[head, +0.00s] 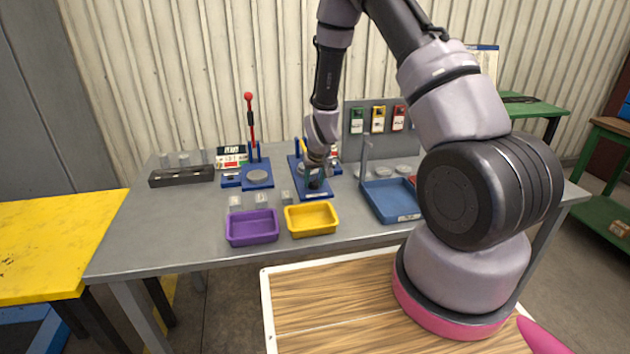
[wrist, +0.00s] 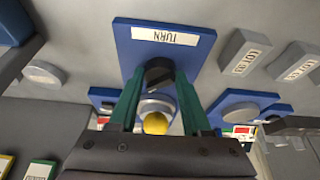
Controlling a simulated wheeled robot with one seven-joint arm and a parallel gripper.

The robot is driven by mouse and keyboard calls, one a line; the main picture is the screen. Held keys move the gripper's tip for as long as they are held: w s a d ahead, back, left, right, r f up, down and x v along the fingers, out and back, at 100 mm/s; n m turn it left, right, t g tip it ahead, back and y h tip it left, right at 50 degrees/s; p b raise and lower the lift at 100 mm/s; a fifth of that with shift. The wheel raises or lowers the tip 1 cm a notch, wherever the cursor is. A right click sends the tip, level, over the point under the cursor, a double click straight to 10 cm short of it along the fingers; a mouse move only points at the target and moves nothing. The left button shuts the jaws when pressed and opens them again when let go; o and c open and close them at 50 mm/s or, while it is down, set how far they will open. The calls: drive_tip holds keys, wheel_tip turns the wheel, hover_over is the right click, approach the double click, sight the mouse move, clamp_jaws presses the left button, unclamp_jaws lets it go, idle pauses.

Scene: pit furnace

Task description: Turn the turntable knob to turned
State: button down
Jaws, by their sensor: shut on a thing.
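The turntable has a blue base plate (head: 318,195) near the middle of the bench, with a white label at its front edge. In the wrist view the same blue plate (wrist: 197,62) shows its label reading TURN, upside down. A dark knob (wrist: 159,74) stands on the plate between my two green fingers. My gripper (wrist: 158,82) is shut on the knob. In the head view my gripper (head: 315,174) reaches down over the plate and hides part of it. A pale round disc and a yellow rounded part (wrist: 155,123) show between the fingers. The knob's exact angle is hard to tell.
A blue fixture with a red-knobbed lever (head: 250,120) stands to the left. Purple (head: 252,228) and yellow (head: 311,220) bins sit in front, with small grey blocks behind them. A blue tray (head: 392,202) lies to the right. A grey panel with coloured tags stands behind.

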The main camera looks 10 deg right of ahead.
drive_tip(key=m, duration=0.1)
drive_tip(key=m+h, duration=0.1)
drive_tip(key=m, duration=0.1)
drive_tip(key=shift+a+m, duration=0.25)
drive_tip(key=shift+m, duration=0.05)
drive_tip(key=m, duration=0.1)
drive_tip(key=m+h, duration=0.1)
drive_tip(key=m, duration=0.1)
drive_tip(key=shift+w+a+m+g+h, duration=0.1)
drive_tip(key=shift+a+m+g+h, duration=0.05)
drive_tip(key=shift+m+g+h, duration=0.2)
drive_tip(key=m+g, duration=0.1)
drive_tip(key=m, duration=0.2)
drive_tip(key=m+g+h, duration=0.1)
drive_tip(key=m, duration=0.2)
drive_tip(key=shift+w, duration=0.15)
drive_tip(key=shift+a+m, duration=0.1)
drive_tip(key=shift+m, duration=0.15)
drive_tip(key=shift+c, duration=1.8)
unclamp_jaws()
drive_tip(key=shift+f, duration=0.1)
drive_tip(key=v, duration=1.1)
